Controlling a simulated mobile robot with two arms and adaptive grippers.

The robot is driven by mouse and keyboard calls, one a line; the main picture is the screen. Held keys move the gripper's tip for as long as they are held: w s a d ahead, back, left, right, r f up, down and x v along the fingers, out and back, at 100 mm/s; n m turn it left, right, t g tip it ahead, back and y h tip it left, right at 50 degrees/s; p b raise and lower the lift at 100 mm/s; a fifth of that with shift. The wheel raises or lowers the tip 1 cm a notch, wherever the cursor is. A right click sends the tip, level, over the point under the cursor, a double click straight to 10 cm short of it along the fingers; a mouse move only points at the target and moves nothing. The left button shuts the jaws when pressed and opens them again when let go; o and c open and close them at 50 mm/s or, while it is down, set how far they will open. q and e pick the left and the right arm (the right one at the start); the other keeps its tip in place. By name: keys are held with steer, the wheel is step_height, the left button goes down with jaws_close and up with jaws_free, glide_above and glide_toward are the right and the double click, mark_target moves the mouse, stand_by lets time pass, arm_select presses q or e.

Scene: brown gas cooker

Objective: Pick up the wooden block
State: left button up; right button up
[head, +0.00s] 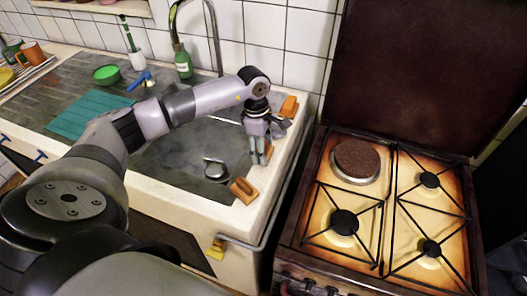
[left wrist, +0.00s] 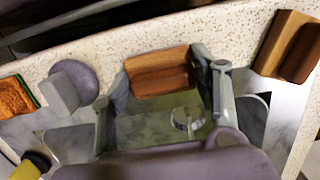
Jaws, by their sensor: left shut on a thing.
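My left gripper (head: 261,154) is over the right rim of the sink in the head view, its fingers pointing down. In the left wrist view the gripper (left wrist: 160,85) has a finger on each end of a reddish-brown wooden block (left wrist: 158,72) and is shut on it. In the head view the fingers mostly hide this block. A second wooden block (head: 243,190) lies at the sink's front right corner; it also shows in the left wrist view (left wrist: 288,45), apart from the gripper. My right gripper is in neither view.
An orange sponge-like block (head: 289,105) and a grey-purple object (left wrist: 72,85) lie on the rim behind the gripper. The sink basin (head: 185,155) is to the left. The gas cooker (head: 400,210) stands to the right, with a brown disc (head: 357,158) on one burner.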

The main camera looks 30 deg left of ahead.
arm_select(q)
steer(key=shift+r, duration=0.15)
steer(key=shift+r, duration=0.25)
step_height(320, 180, up, 19)
steer(key=b, duration=0.4)
steer(key=shift+r, duration=0.15)
